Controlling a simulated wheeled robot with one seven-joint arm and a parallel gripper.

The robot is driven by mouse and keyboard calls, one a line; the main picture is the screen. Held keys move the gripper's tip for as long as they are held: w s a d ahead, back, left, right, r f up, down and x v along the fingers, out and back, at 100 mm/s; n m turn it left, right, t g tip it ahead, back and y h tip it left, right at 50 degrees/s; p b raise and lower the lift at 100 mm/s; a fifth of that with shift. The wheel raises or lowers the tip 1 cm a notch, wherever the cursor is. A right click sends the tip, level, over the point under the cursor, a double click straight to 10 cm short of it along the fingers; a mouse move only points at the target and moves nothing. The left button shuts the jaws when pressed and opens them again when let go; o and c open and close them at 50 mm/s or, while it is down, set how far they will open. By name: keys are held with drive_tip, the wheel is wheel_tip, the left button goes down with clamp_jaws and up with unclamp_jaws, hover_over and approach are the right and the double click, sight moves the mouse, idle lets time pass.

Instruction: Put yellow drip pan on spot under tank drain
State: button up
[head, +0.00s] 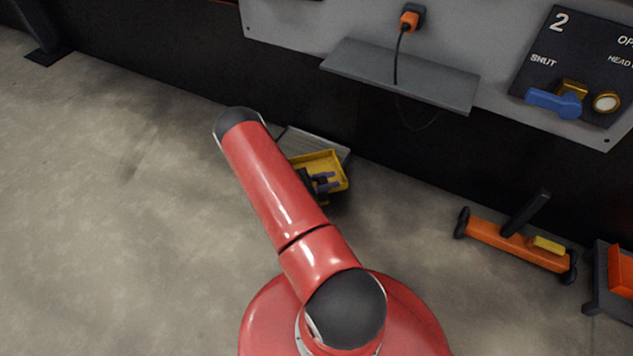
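My red arm hides the pan's left side. Whether the fingers are open or shut on the pan's edge is not clear. I cannot make out a tank drain or a marked spot.
A grey shelf (404,75) juts from the wall panel, with a black cord from an orange plug (409,20). A blue-handled valve (555,102) is at upper right. An orange wheeled tool (515,243) lies at right, beside a dark stand (605,285). Left floor is clear.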

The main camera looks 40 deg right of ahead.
clamp_jaws()
drive_tip(key=shift+r, duration=0.1)
